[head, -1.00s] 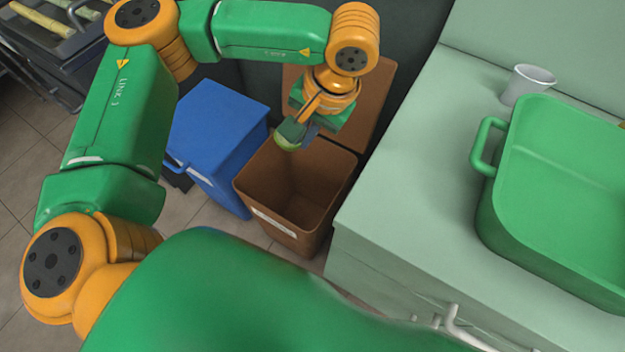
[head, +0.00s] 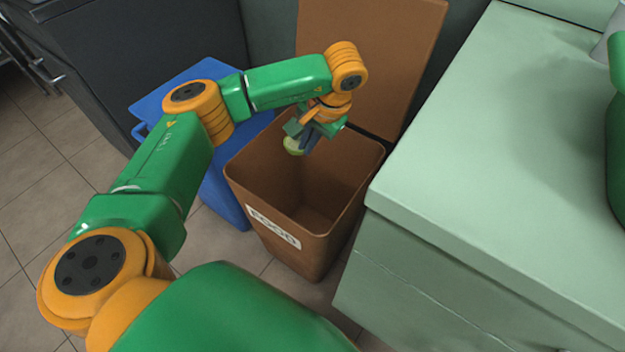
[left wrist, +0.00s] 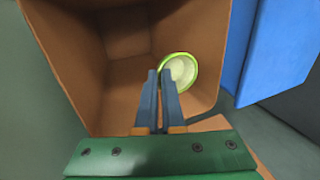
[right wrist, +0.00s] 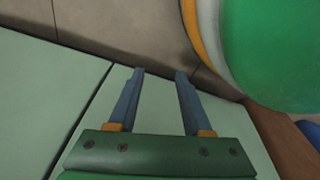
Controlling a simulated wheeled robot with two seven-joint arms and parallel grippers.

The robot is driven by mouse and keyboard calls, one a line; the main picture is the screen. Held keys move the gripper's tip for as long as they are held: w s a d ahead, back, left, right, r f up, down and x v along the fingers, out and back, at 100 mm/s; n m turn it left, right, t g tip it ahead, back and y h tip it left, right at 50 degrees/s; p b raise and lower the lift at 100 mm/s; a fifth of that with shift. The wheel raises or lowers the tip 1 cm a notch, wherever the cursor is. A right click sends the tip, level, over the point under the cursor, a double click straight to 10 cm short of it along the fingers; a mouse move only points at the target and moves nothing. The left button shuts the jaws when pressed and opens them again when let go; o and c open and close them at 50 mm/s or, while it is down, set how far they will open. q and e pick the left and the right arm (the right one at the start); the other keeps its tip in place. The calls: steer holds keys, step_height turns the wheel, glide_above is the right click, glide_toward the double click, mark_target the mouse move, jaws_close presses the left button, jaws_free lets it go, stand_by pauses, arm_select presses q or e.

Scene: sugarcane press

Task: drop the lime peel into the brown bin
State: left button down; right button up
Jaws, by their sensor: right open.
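The lime peel (head: 293,146) is a pale green half shell. In the left wrist view the peel (left wrist: 180,71) shows its hollow side and a bright green rim. My left gripper (head: 304,140) is over the open mouth of the brown bin (head: 312,255). In the left wrist view its fingers (left wrist: 159,73) are close together, shut on the peel's rim at their tips. The brown bin has a white label reading "FOOD", and its inside (left wrist: 75,55) lies below the peel. My right gripper (right wrist: 160,74) is open and empty.
A blue bin (head: 215,190) stands directly left of the brown one. The brown lid (head: 375,60) is raised behind the opening.

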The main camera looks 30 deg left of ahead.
arm_select(q)
step_height(320, 180, down, 4)
steer(key=shift+r+b, duration=0.1)
steer(key=shift+b, duration=1.15)
steer(key=c, duration=1)
jaws_free()
steer(key=shift+o, duration=0.2)
arm_select(e)
steer(key=w, duration=0.1)
steer(key=w+a+r, duration=0.1)
steer(key=w+a, duration=0.1)
steer(key=w, duration=0.1)
steer(key=shift+a+r, duration=0.15)
steer(key=shift+r, duration=0.15)
arm_select(q)
steer(key=p+v, duration=0.2)
steer(key=v, duration=0.5)
arm_select(e)
steer(key=s+f, duration=0.1)
steer(key=s+d, duration=0.1)
steer(key=s, duration=0.1)
steer(key=shift+d+f, duration=0.1)
steer(key=shift+f, duration=0.3)
